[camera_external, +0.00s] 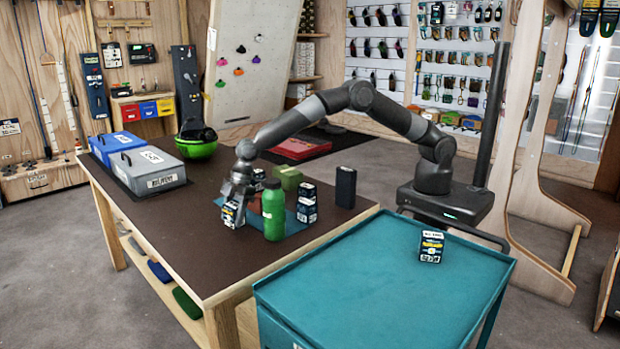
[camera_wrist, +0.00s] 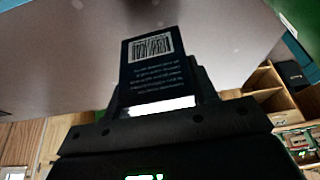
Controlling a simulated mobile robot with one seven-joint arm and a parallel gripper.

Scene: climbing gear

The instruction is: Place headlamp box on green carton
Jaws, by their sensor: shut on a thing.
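My gripper (camera_external: 236,197) is shut on a small dark box with a white label, which looks like the headlamp box (camera_external: 231,214), near the left edge of the blue mat on the brown table. In the wrist view the box (camera_wrist: 158,62) stands between the two fingers, showing a barcode and small text. I cannot tell whether its underside touches the table. The green carton (camera_external: 287,177) lies on the table to the right of my gripper and farther back, behind the green bottle. Its top looks bare.
A green bottle (camera_external: 273,212), a stack of dark labelled boxes (camera_external: 306,204) and a black box (camera_external: 345,187) stand near the carton. Toolboxes (camera_external: 150,170) and a green helmet (camera_external: 198,148) are at left. A teal cart (camera_external: 370,290) carries another small box (camera_external: 431,246).

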